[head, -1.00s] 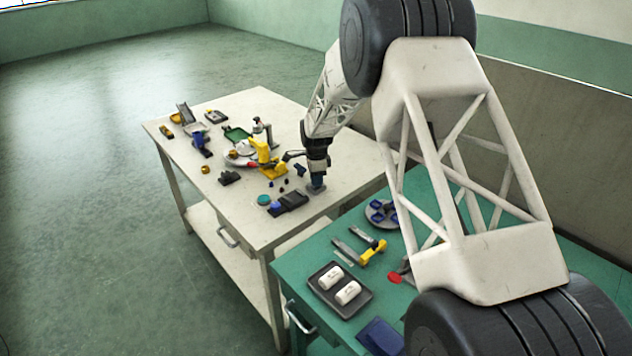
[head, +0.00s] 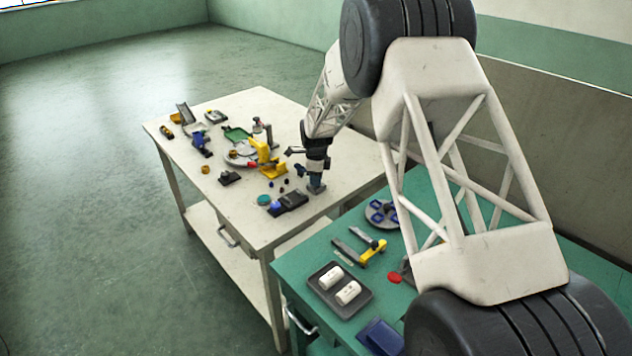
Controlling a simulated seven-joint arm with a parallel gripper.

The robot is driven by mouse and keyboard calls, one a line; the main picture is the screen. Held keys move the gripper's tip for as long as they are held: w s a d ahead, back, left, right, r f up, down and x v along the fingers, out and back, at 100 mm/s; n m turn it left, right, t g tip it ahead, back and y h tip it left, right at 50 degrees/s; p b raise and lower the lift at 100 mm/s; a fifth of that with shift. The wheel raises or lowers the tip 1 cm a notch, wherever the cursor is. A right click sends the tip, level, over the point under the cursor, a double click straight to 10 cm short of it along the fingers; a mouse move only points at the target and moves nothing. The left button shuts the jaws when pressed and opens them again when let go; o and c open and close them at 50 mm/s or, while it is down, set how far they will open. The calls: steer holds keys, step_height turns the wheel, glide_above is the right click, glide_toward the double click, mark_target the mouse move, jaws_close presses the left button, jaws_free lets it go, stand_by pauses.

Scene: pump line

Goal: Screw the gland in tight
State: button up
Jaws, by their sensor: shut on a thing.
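My gripper (head: 316,181) points straight down at the near right part of the white table. It is shut on a small part, which I take to be the gland; the fingers hide most of it. Directly below is a small grey-blue block (head: 317,189) standing on the table, and the fingertips are right at its top. The gland's thread and how deep it sits in the block cannot be made out at this size.
Left of my gripper are a dark tray (head: 290,202), a teal round piece (head: 263,200) and several small dark parts. A yellow fixture (head: 266,160) stands farther back. The green table (head: 300,262) in front holds a tray with white cylinders (head: 348,292).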

steer(key=shift+m, duration=1.9)
steer(key=o, duration=0.6)
steer(key=shift+r, duration=0.1)
steer(key=shift+r, duration=2.15)
